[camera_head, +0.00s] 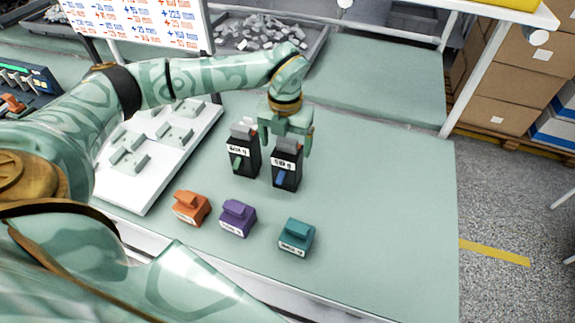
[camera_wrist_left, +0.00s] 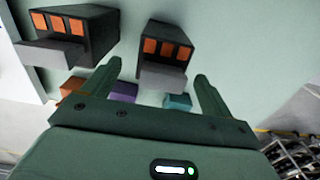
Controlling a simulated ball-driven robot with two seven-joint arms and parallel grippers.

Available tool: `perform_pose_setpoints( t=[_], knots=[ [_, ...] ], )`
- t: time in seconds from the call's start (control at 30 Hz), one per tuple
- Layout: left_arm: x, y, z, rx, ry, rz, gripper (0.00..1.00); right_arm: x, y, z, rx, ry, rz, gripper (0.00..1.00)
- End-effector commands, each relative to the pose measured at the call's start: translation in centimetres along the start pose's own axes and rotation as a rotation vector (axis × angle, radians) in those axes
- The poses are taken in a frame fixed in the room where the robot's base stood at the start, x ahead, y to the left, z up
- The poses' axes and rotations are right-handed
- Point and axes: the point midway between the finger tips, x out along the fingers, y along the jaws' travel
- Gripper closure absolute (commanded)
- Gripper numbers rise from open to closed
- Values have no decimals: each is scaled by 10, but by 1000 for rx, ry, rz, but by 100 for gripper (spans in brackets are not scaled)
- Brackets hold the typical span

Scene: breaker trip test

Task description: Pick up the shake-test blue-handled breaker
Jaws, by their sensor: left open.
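The blue-handled breaker (camera_head: 288,163) is a black upright block with a white label and a blue lever on its front, standing on the green bench. My left gripper (camera_head: 286,138) is open just behind and above it, fingers pointing down to either side. In the left wrist view this breaker (camera_wrist_left: 165,45), with orange squares on one face, lies ahead between the open fingers (camera_wrist_left: 157,72); I cannot tell whether they touch it. A similar black breaker with a green lever (camera_head: 243,155) stands close on the left, also in the wrist view (camera_wrist_left: 75,33). My right gripper is not in view.
Orange (camera_head: 191,207), purple (camera_head: 237,217) and teal (camera_head: 297,237) blocks lie in front of the breakers. A white board with pale green fixtures (camera_head: 150,195) is at left. A grey tray of parts (camera_head: 318,48) is behind. The bench to the right is clear.

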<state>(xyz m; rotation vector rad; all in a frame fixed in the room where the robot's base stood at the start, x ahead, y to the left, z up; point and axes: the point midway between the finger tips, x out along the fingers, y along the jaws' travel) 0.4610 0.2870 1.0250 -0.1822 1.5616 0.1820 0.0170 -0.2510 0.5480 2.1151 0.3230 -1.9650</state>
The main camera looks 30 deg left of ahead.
Motion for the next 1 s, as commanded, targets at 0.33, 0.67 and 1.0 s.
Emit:
perform_pose_setpoints(
  t=[0.33, 0.67, 1.0],
  knots=[
    [34, -2, 2, -1, 0, 0, 15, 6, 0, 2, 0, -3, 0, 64],
    [34, -2, 2, 0, 0, 0, 87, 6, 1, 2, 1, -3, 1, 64],
    [30, -2, 2, 0, -2, -1, 100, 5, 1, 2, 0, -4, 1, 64]
  ],
)
